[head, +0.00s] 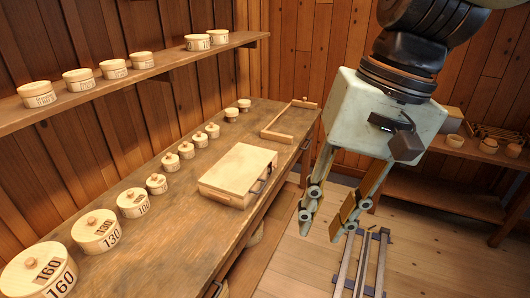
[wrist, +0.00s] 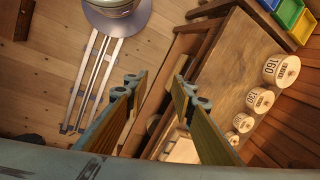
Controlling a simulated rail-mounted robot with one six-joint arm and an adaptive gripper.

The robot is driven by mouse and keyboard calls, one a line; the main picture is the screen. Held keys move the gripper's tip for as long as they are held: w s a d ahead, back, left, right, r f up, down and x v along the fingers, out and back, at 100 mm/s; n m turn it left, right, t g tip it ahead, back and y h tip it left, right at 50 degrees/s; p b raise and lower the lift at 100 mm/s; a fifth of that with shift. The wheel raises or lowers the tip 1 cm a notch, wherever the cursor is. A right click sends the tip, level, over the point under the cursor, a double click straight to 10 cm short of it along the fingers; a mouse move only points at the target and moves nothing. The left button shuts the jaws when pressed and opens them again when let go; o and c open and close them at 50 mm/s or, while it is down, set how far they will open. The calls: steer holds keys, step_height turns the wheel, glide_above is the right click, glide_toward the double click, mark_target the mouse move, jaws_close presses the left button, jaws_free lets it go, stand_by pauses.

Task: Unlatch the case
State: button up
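The case (head: 240,168) is a flat, pale wooden box lying shut on the workbench (head: 190,205), near its front edge. In the wrist view a pale patch low between the fingers (wrist: 184,150) looks like part of the case, mostly hidden. My gripper (head: 321,222) hangs in the air to the right of the case, beyond the bench edge. Its fingers, also in the wrist view (wrist: 158,83), are apart and empty.
Round lidded boxes with numbers, such as the one marked 160 (head: 40,272), line the bench's back. A wooden frame (head: 290,118) lies beyond the case. A shelf (head: 140,72) with more boxes hangs above. Open floor (head: 415,245) lies to the right.

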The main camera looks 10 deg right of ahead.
steer(key=w+d+f+m+y+p, duration=0.1)
steer(key=w+f+m+y+p, duration=0.2)
steer(key=w, duration=0.7)
steer(key=w+f+m+y+p, duration=0.1)
steer(key=w+f+m+y, duration=0.25)
steer(key=w+m, duration=0.4)
steer(key=w+d+f+m+y+p, duration=0.1)
steer(key=w+f+m+y+p, duration=0.3)
steer(key=w, duration=0.7)
steer(key=w+d+f+m+t+y+p, duration=0.1)
steer(key=w+d+f+m+t+p, duration=0.1)
steer(key=w+d+f+m+t, duration=0.8)
steer(key=w+d+f+m, duration=0.1)
steer(key=w+d+f, duration=0.3)
steer(key=d+f, duration=0.2)
steer(key=shift+f, duration=0.45)
steer(key=shift+y, duration=0.25)
steer(key=x, duration=1.3)
steer(key=shift+w+a, duration=0.15)
steer(key=shift+w, duration=0.15)
steer(key=shift+r, duration=0.1)
stand_by(0.3)
